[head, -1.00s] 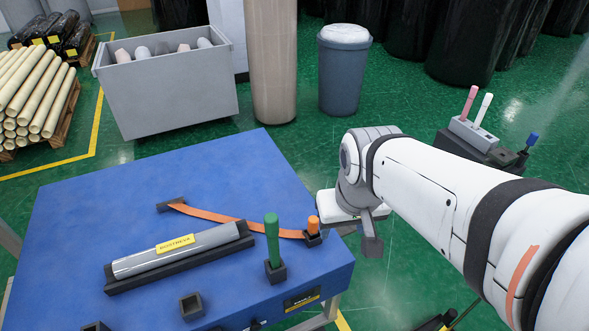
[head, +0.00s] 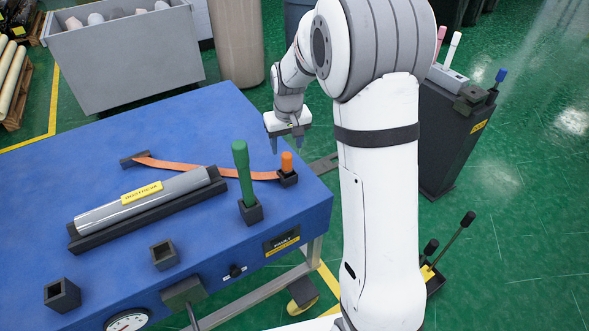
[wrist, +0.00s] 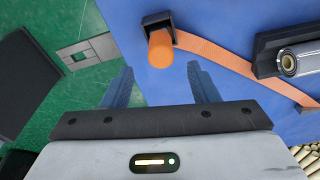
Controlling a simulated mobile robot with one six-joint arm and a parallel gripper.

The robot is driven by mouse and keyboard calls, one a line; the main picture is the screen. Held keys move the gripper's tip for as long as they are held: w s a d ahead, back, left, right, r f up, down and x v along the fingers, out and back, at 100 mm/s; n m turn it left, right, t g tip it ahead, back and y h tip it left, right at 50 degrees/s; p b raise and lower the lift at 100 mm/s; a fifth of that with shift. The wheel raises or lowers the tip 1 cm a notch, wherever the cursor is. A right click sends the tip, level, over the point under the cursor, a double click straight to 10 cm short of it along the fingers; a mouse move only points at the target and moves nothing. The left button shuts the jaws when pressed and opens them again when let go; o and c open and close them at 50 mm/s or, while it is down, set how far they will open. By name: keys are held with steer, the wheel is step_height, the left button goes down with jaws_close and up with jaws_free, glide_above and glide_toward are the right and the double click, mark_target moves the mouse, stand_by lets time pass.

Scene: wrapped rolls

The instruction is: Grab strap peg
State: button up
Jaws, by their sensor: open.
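The orange strap peg (head: 287,162) stands upright in a small black holder (head: 288,178) near the right edge of the blue table. An orange strap (head: 205,170) runs from it to a black bracket at the far left. My gripper (head: 287,148) is open and empty, fingers downward, behind and above the peg. In the wrist view the peg (wrist: 160,50) lies ahead of the fingertips and between their lines, with clear space around it. My gripper shows there as two grey fingers (wrist: 160,86) set apart.
A green peg (head: 243,172) stands in a holder just left of the orange one. A wrapped roll (head: 150,200) lies in a dark cradle. Two empty square holders (head: 163,254) are at the table's front. A dark stand (head: 455,130) with pegs is at right.

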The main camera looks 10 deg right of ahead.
mark_target(286, 161)
steer(key=f, duration=0.7)
steer(key=shift+w+a+f, duration=0.1)
steer(key=shift+w+f, duration=0.15)
steer(key=shift+c, duration=0.5)
steer(key=shift+r, duration=0.1)
steer(key=c, duration=1.1)
